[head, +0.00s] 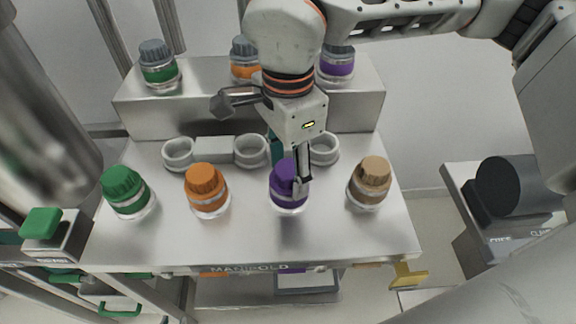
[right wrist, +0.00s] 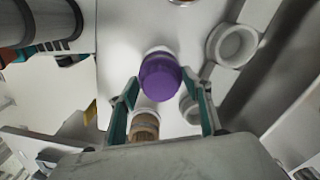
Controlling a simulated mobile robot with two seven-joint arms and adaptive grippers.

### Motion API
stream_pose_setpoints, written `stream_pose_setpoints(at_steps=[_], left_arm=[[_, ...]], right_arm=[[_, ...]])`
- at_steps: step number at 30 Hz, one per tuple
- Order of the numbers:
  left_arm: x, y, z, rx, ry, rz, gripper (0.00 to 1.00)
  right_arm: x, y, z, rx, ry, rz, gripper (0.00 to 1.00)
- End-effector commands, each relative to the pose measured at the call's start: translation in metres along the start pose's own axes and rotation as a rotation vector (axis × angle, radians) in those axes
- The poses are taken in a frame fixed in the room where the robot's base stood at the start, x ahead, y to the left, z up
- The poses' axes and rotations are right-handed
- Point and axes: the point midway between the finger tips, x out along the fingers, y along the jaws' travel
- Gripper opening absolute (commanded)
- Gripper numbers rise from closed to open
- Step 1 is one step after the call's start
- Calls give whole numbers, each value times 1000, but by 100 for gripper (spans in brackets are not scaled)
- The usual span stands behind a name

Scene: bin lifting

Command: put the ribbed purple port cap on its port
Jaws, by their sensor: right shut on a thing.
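The purple cap (head: 282,173) is at the purple-banded port (head: 289,203) in the front row of the manifold. It looks upright over the port; I cannot tell whether it is seated. In the right wrist view the cap (right wrist: 160,77) shows as a smooth purple shape between the fingers. My right gripper (head: 300,178) comes down from above and behind and is shut on the cap; it also shows in the right wrist view (right wrist: 163,100). Its finger hides part of the cap's right side. My left gripper is not in view.
Green (head: 123,183), orange (head: 205,180) and tan (head: 374,172) caps stand in the same row. Several pale rings (head: 178,153) lie behind them. Grey-capped pieces (head: 157,60) stand on the rear step (head: 200,120). The manifold's front strip (head: 165,240) is clear.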

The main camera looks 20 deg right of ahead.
Motion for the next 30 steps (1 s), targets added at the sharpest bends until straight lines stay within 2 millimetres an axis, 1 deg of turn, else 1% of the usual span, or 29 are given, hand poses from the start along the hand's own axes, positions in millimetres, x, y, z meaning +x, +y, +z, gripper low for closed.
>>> stream_pose_setpoints(at_steps=[8,9,10,11,20,23,26,30], left_arm=[[1,0,0,0,1,0,23],[1,0,0,0,1,0,23],[1,0,0,0,1,0,23],[0,0,0,0,0,0,23],[-3,3,6,-2,-11,4,23],[-3,2,5,-1,-9,3,23],[-2,2,4,-1,-8,3,23],[-2,2,4,-1,-6,3,23]], right_arm=[[2,0,0,0,1,3,20],[2,0,0,0,1,3,59],[2,0,0,0,1,3,67],[2,0,0,0,1,3,68],[1,0,0,0,1,1,68],[-3,0,0,0,1,-1,68],[-15,-1,0,1,1,-2,68],[-42,-1,0,1,1,-4,68]])
